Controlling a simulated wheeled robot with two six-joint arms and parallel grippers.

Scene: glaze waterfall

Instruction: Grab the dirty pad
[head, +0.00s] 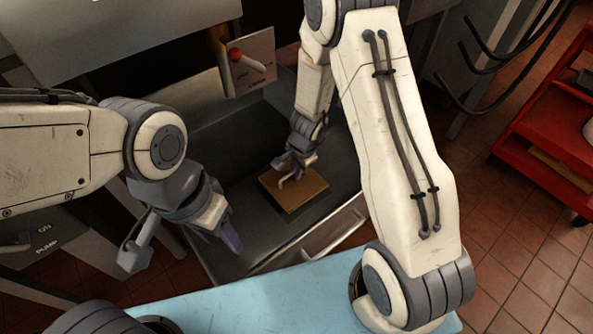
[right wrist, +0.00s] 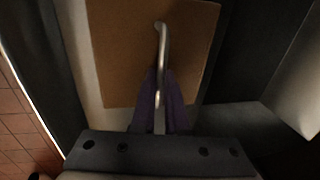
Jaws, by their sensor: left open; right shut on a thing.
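The dirty pad (head: 306,193) is a flat brown square with a metal handle on top. It lies in the dark metal trough of the machine in the head view. In the right wrist view the pad (right wrist: 118,55) fills the upper middle, and its bent metal handle (right wrist: 163,45) runs down between my purple fingertips. My right gripper (head: 297,170) is over the pad and shut on the handle; its fingers also show in the right wrist view (right wrist: 159,104). My left gripper (head: 229,238) is open and empty, to the left of the pad, above the trough's near left side.
A sign panel (head: 255,63) with a red knob stands behind the trough. A light blue surface (head: 250,300) lies in front of it. A red cart (head: 545,125) stands on the tiled floor (head: 500,230) at the right. Dark curved bars hang at the upper right.

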